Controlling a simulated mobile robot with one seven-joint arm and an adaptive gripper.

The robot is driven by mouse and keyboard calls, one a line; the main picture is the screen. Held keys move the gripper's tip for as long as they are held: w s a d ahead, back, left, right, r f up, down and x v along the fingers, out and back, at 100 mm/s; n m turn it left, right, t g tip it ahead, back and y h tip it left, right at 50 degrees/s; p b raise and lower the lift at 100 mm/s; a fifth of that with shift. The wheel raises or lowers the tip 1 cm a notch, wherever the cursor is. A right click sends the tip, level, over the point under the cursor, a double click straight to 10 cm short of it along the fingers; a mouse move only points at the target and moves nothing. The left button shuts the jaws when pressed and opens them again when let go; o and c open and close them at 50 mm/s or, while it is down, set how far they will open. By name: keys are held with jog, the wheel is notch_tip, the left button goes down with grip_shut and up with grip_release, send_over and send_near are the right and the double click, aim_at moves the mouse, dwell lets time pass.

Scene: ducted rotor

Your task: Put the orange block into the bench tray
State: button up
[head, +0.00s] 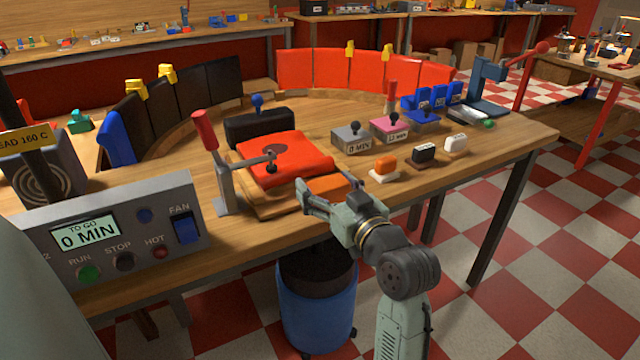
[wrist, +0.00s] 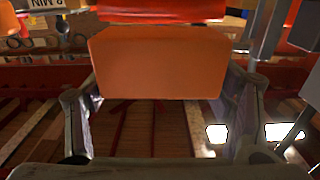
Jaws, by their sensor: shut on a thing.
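The orange block (wrist: 158,64) fills the upper middle of the wrist view, between the two fingers of my gripper (wrist: 162,90). My gripper is shut on it. In the head view my gripper (head: 328,200) is at the front edge of the workbench, just right of the red clamped plate. An orange face of the block (head: 338,187) shows beside the fingers there, partly hidden by them. I cannot pick out the bench tray for certain in either view.
A toggle clamp with a red handle (head: 205,130) stands over the red plate (head: 285,158). A small orange-topped piece (head: 385,163), a black one (head: 424,153) and a white one (head: 456,144) stand to the right. A control box (head: 110,235) is at left. A blue bin (head: 317,300) stands below.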

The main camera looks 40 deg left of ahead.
aim_at(320, 195)
jog(key=shift+x, duration=1.15)
jog(key=shift+a+f, duration=0.2)
jog(key=shift+f, duration=0.05)
jog(key=shift+f+p, duration=0.55)
jog(key=shift+f, duration=1.05)
jog(key=shift+f, duration=0.2)
jog(key=o, duration=1.2)
